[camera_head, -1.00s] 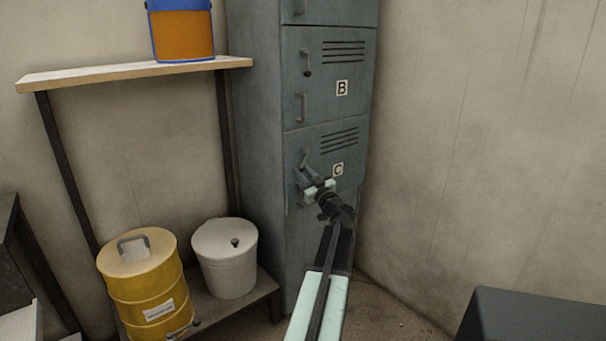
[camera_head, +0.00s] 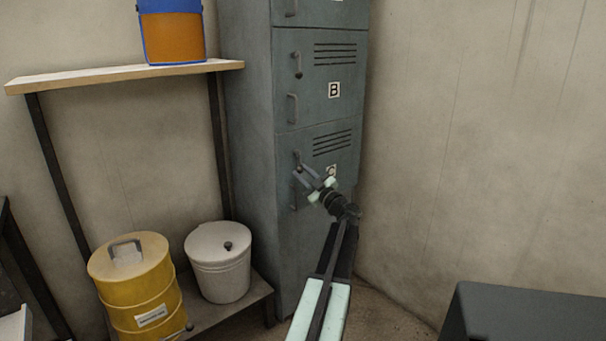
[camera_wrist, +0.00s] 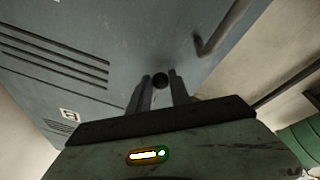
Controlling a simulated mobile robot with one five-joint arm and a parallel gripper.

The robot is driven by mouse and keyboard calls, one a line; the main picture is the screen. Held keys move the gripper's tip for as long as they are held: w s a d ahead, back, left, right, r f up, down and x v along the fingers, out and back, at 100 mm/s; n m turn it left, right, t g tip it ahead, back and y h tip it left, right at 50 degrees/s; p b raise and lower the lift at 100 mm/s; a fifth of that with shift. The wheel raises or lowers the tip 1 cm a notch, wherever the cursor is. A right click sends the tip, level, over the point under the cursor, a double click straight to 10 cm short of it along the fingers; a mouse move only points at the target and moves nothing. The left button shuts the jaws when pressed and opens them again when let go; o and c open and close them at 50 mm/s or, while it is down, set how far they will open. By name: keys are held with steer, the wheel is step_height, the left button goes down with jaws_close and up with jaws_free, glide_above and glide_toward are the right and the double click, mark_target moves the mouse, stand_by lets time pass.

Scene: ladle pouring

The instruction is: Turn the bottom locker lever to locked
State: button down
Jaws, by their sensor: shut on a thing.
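The grey locker (camera_head: 250,120) has stacked doors. The bottom locker lever (camera_head: 297,156) is on the door marked C, near its left edge, above a fixed pull handle (camera_head: 293,195). My gripper (camera_head: 302,171) reaches up to the lever from the lower right. In the wrist view, my gripper's fingers (camera_wrist: 161,88) stand on either side of the lever's dark round end (camera_wrist: 160,80) and are shut on it. The pull handle also shows in the wrist view (camera_wrist: 220,30), clear of my fingers. The fingers hide part of the lever, and its exact angle is hard to tell.
The door marked B (camera_head: 318,80) above has its own lever (camera_head: 297,64) and pull handle (camera_head: 292,108). A shelf at left holds a yellow drum (camera_head: 135,285) and a white bucket (camera_head: 219,265). A dark box (camera_head: 520,312) stands at lower right, and the wall is close right of the locker.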

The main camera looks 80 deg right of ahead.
steer(key=shift+d, duration=0.1)
steer(key=c, duration=1.2)
jaws_free()
steer(key=b+v, duration=0.2)
steer(key=v, duration=0.6)
